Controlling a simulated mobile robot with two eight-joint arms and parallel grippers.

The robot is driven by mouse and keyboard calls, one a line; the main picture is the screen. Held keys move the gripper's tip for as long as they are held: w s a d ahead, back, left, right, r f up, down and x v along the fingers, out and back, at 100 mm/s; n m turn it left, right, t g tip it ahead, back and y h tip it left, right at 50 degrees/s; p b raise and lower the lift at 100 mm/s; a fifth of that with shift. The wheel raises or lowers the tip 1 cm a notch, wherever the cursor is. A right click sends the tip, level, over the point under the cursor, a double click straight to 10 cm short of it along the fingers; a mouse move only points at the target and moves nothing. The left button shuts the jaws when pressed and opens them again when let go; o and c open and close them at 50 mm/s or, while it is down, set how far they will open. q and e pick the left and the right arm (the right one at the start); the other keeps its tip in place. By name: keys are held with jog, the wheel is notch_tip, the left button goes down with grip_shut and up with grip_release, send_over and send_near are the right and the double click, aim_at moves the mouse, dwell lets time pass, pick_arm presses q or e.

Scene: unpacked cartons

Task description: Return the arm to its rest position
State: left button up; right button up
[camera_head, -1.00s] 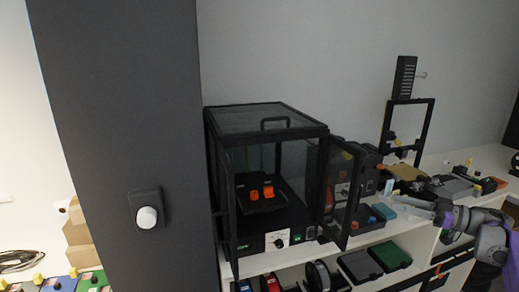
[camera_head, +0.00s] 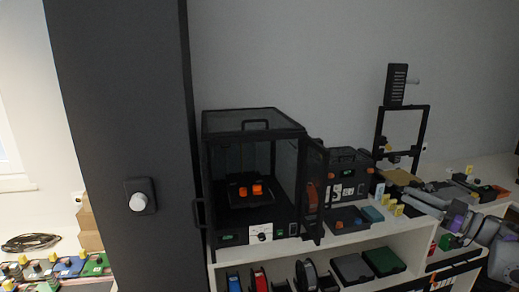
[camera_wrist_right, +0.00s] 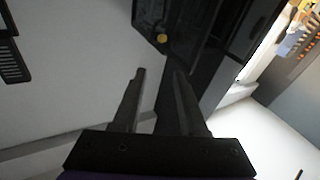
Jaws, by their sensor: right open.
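My right arm comes in from the right edge of the head view, and its gripper (camera_head: 422,197) is above the white counter at the right, in front of the open-frame printer. In the right wrist view the two dark fingers of the right gripper (camera_wrist_right: 160,80) stand apart with nothing between them. A dark structure lies beyond the fingertips there; I cannot tell exactly what it is. My left gripper is in neither view.
A black enclosure (camera_head: 252,118) with orange parts inside stands on the counter, its door swung open on the right. An open-frame printer (camera_head: 425,125) stands further right. A dark pillar (camera_head: 125,100) fills the left. Spools and bins (camera_head: 383,262) sit on the shelf below.

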jog(key=w+a+r+m+t+h, duration=0.1)
jog(key=a+r+m+t+h, duration=0.45)
jog(key=a+m+h, duration=0.55)
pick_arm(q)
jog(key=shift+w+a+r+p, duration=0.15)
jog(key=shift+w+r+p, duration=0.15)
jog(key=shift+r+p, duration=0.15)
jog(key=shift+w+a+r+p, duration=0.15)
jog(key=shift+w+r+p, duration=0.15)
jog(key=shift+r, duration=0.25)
pick_arm(e)
jog(key=s+a+f+g, duration=0.5)
jog(key=s+f, duration=0.6)
jog(key=s+a+f+n+g+h, duration=0.1)
jog(key=s+a+f+g, duration=0.3)
jog(key=s+f, duration=0.8)
jog(key=s+a+f+g, duration=0.5)
jog(key=s+a+f, duration=0.2)
jog(key=s+f, duration=0.4)
jog(key=shift+s+f+g+h, duration=0.25)
jog(key=shift+s+g+h, duration=0.15)
jog(key=shift+s, duration=0.25)
